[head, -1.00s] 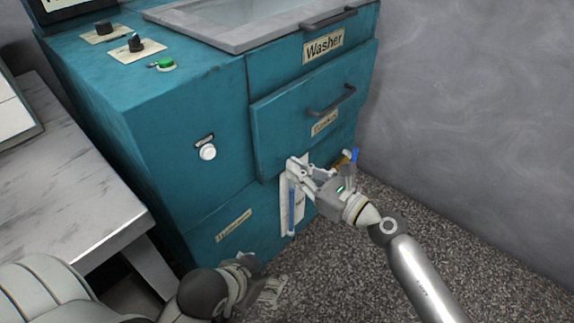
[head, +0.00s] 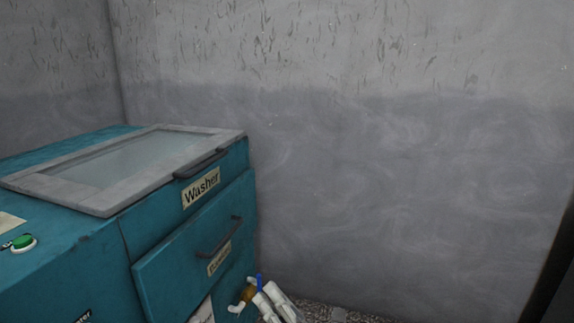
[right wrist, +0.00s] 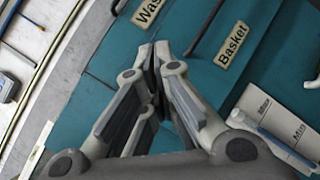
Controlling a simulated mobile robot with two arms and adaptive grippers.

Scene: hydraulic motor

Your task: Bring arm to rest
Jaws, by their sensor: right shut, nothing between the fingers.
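My right gripper shows only partly at the bottom edge of the head view, as pale finger pieces (head: 277,301) in front of the lower part of the teal washer (head: 70,280). In the right wrist view the right gripper (right wrist: 157,48) has its fingertips together with nothing between them. The tips point at the washer front, near the "Basket" label (right wrist: 233,46). My left gripper is outside the views.
The washer has a glass lid (head: 130,165) and a drawer front with a dark handle (head: 220,240). A brass fitting with a blue lever (head: 259,283) is low beside the gripper. A bare grey wall (head: 400,180) fills the right side.

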